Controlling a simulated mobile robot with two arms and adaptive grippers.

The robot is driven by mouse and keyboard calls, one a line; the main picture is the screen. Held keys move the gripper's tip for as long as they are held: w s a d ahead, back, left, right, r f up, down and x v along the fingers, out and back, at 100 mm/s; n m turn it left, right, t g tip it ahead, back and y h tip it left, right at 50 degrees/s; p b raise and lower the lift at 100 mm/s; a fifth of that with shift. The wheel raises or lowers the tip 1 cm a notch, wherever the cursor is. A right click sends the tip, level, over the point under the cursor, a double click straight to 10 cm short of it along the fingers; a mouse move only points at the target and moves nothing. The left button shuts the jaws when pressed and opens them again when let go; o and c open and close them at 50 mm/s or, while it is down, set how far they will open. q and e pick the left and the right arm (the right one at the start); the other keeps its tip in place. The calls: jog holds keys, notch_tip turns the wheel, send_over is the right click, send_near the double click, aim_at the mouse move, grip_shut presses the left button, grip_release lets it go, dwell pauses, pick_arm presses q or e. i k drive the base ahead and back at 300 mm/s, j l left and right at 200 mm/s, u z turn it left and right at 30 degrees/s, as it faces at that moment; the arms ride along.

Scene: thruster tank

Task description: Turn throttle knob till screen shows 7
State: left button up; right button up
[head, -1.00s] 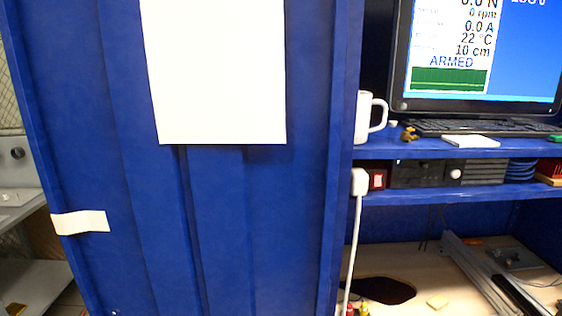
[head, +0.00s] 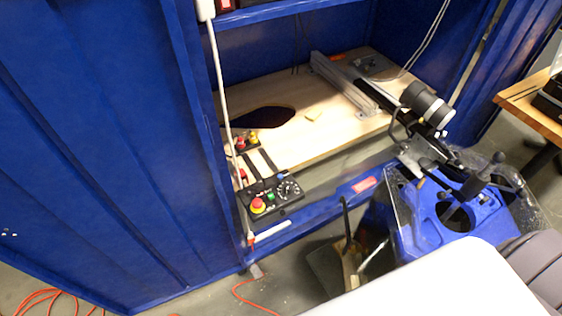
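A black control box (head: 272,197) sits at the front left edge of the wooden board in the blue cabinet. On it, a black knob (head: 289,188) with pale marks around it looks like the throttle knob; its exact setting is too small to read. A red mushroom button on a yellow base (head: 258,205) and a green button (head: 270,197) are on the same box. The screen is out of view now. Neither gripper shows, and nothing touches the knob.
A black cylindrical unit (head: 427,104) on a metal mount stands over a clear tank with blue parts (head: 465,207). The wooden board (head: 330,130) has a dark hole. The tall blue panel (head: 100,150) blocks the left. Orange cable (head: 50,300) lies on the floor.

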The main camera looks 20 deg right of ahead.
aim_at(288, 189)
jog(key=z, duration=0.7)
